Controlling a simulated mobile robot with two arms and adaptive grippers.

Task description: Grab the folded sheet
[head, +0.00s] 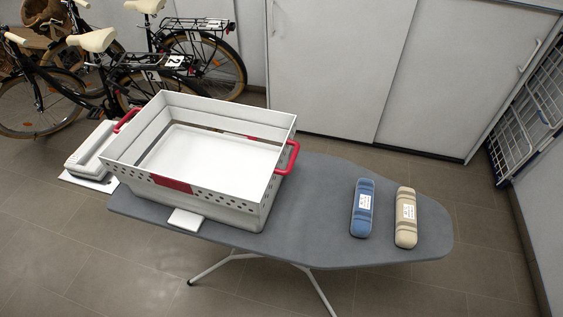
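An item I cannot clearly identify as a folded sheet lies on the grey ironing board (320,215). The candidates are a long blue bundle (362,208) and a long beige bundle (405,217), both with rounded ends and white labels. They lie side by side, apart, on the right part of the board. A small flat white piece (185,220) lies at the board's front edge by the basket. Neither of my grippers is in view.
A large white basket (200,211) with red handles stands on the board's left half, seemingly empty. A white object (92,148) sits at the board's left end. Bicycles (110,70) stand behind left, white cabinets (340,60) behind, a wire rack (525,120) at right.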

